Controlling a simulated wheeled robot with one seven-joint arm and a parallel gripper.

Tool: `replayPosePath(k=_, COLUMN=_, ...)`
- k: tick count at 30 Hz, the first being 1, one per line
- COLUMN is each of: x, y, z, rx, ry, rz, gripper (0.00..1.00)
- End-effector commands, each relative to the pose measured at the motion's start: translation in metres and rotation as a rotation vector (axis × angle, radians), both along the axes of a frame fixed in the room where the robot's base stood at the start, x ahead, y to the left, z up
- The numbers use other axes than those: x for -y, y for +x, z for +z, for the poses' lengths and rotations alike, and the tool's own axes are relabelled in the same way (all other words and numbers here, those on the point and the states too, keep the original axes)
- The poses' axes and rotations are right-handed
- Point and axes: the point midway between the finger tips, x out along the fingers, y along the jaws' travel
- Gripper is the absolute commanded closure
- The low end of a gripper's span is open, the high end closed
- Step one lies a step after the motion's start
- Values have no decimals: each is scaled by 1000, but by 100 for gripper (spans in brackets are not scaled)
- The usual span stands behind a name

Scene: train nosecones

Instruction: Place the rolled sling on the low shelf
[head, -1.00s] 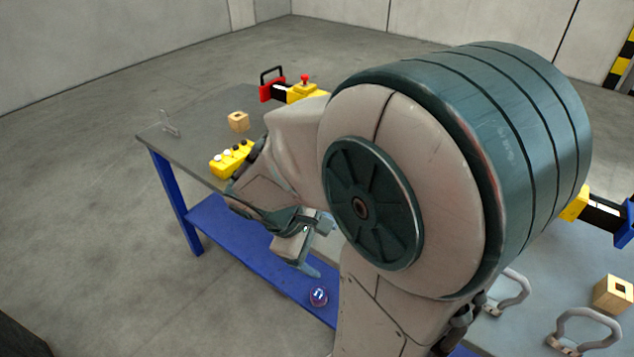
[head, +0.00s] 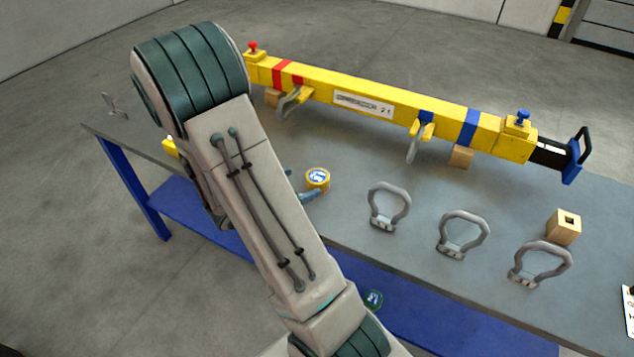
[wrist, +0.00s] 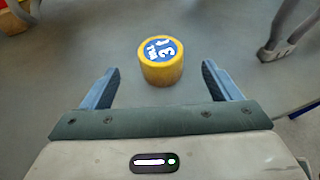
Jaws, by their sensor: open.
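The rolled sling, a yellow roll with a blue-and-white "3 t" label (head: 317,180), stands upright on the grey table top. It also shows in the wrist view (wrist: 161,63), centred just ahead of my gripper (wrist: 160,84). The two blue fingers are spread wide, one to each side, with clear gaps to the roll. In the head view one bluish finger of my gripper (head: 309,195) shows beside the roll; my arm hides the rest.
A yellow lifting beam (head: 365,103) lies along the back of the table on wooden blocks. Several grey shackles (head: 388,207) and a wooden block (head: 563,227) stand to the right. Part of the shelf is hidden by my arm.

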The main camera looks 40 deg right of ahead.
Motion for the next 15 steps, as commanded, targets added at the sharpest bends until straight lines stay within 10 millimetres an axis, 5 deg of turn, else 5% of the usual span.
replayPosePath(k=15, x=56, y=5, z=-24, rx=-1, ry=1, rz=-5, gripper=17)
